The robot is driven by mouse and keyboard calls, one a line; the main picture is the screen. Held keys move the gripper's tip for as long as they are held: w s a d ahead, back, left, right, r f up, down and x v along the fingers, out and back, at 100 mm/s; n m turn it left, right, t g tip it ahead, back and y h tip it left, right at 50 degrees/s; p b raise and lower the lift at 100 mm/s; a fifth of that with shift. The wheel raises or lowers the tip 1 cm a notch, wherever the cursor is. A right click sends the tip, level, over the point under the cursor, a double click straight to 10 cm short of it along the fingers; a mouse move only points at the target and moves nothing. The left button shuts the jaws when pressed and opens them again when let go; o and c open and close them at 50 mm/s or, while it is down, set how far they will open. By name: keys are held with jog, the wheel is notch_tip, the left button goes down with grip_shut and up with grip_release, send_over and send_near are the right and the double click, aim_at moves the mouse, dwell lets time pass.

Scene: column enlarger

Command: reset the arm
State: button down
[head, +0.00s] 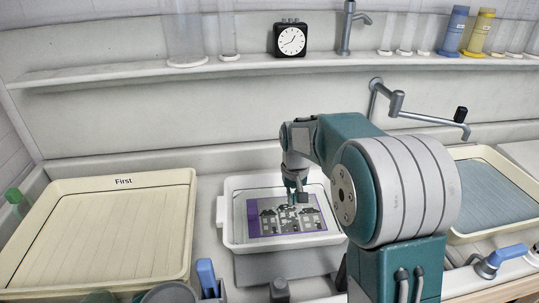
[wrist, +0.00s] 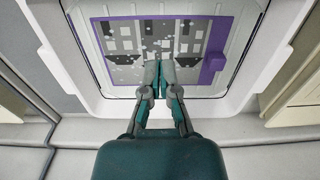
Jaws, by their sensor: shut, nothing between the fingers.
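My gripper (head: 296,187) is shut and empty. It points down over the white tray (head: 228,227) in the middle of the counter. In the wrist view my gripper (wrist: 160,68) shows its two fingertips together in front of a purple-edged picture (wrist: 215,62). The picture also shows in the head view (head: 257,224), lying inside the tray, with grey and white building-like shapes. In the head view my arm covers part of the tray's right side. I cannot tell whether the fingertips touch the picture.
A cream tray labelled "First" (head: 110,232) stands at the left, and another cream tray with a blue-grey inside (head: 492,198) at the right. A swing-arm tap (head: 397,103) rises behind. A shelf (head: 140,73) holds a black clock (head: 290,39) and several cylinders.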

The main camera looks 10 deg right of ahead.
jog(key=s+r+t, duration=0.2)
jog(key=s+r, duration=0.1)
jog(key=s, duration=0.6)
jog(key=s+r+t, duration=0.1)
jog(key=s+r, duration=0.3)
jog(key=s, duration=0.5)
jog(key=s+r+t, duration=0.2)
jog(key=s+r, duration=0.1)
jog(key=s, duration=0.6)
jog(key=shift+r+t, duration=0.3)
jog(key=shift+r, duration=0.1)
jog(key=shift+a, duration=0.15)
